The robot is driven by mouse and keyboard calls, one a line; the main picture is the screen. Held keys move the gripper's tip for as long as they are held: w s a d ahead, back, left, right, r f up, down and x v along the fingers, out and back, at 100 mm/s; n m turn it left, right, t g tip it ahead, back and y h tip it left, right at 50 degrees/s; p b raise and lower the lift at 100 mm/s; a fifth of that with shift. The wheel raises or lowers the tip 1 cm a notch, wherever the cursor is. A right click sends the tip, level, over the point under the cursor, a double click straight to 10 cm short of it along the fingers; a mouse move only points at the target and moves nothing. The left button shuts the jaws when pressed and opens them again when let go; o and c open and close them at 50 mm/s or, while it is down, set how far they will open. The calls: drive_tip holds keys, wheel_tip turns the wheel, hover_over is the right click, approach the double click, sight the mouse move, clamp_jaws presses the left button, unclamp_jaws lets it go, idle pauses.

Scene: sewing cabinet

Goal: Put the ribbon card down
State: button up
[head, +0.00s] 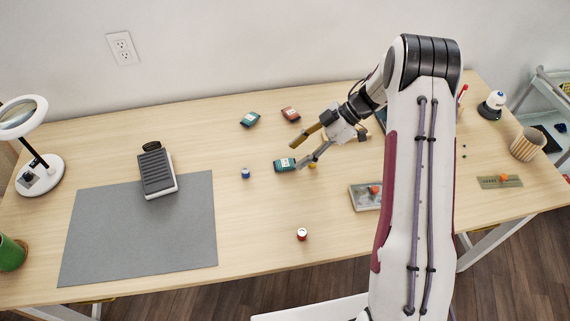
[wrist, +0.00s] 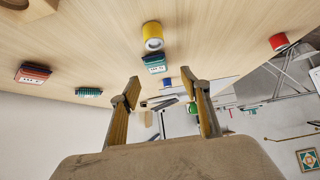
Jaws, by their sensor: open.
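A teal ribbon card (head: 285,165) with a pale label lies on the wooden table, just left of my gripper (head: 296,155) in the head view. In the wrist view the card (wrist: 154,63) lies beyond the fingertips, next to the yellow spool (wrist: 153,36). My gripper (wrist: 161,82) has its two fingers spread wide, with nothing held between them. A second teal card (head: 250,119) and a red card (head: 290,114) lie farther back; they also show at the left of the wrist view.
A blue spool (head: 245,173) and a red spool (head: 302,235) stand on the table (head: 225,150). A grey mat (head: 140,240) with a pedal-like device (head: 156,172) lies left. A grey tray (head: 356,202) sits beside my arm. The front middle is mostly clear.

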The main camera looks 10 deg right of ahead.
sight(284, 163)
drive_tip(key=shift+w+x, duration=0.1)
drive_tip(key=shift+x, duration=1.15)
drive_tip(key=shift+w+x, duration=0.15)
drive_tip(key=shift+x, duration=1.1)
drive_tip(key=shift+f, duration=0.1)
drive_tip(key=c, duration=1)
drive_tip(key=shift+r, duration=5)
